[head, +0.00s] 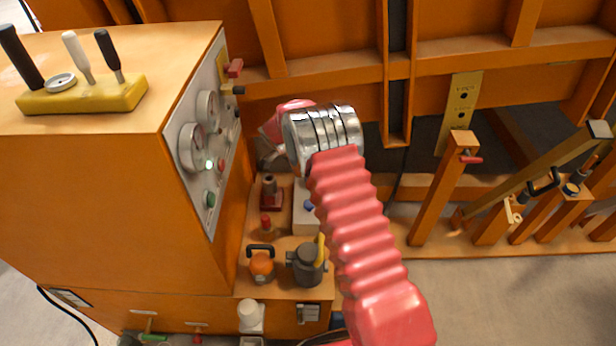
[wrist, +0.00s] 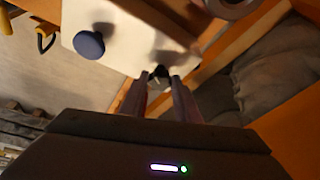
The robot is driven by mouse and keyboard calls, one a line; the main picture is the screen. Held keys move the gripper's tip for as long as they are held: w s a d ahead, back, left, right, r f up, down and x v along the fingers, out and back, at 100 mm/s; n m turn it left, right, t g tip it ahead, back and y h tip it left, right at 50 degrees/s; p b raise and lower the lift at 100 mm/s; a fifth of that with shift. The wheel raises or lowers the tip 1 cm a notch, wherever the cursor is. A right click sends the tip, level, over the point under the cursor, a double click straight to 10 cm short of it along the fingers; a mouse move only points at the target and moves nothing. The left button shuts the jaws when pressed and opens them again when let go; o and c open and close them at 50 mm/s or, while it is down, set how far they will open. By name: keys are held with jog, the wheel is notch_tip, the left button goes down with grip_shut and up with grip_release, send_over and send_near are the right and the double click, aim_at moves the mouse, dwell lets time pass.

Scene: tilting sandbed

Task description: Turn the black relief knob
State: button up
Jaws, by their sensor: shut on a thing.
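The black relief knob (wrist: 158,74) shows in the wrist view as a small dark piece at the edge of a white block (wrist: 125,30). My gripper (wrist: 160,82) is shut on it, one finger on each side. The fingers hide part of the knob, so its turn angle cannot be told. In the head view the white block (head: 302,222) stands on the orange ledge, partly behind my pink arm. My gripper and the knob are not clearly visible there.
A blue round button (wrist: 89,44) sits on the white block. An orange cabinet with a gauge panel (head: 205,145) rises to the left. Orange beams (head: 440,190) stand to the right.

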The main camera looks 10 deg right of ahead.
jog(key=shift+s+d+f, duration=0.1)
jog(key=shift+d, duration=0.05)
dwell(0.5)
jog(key=o, duration=1)
jog(key=shift+o, duration=0.2)
jog(key=v, duration=0.7)
jog(key=shift+r, duration=0.2)
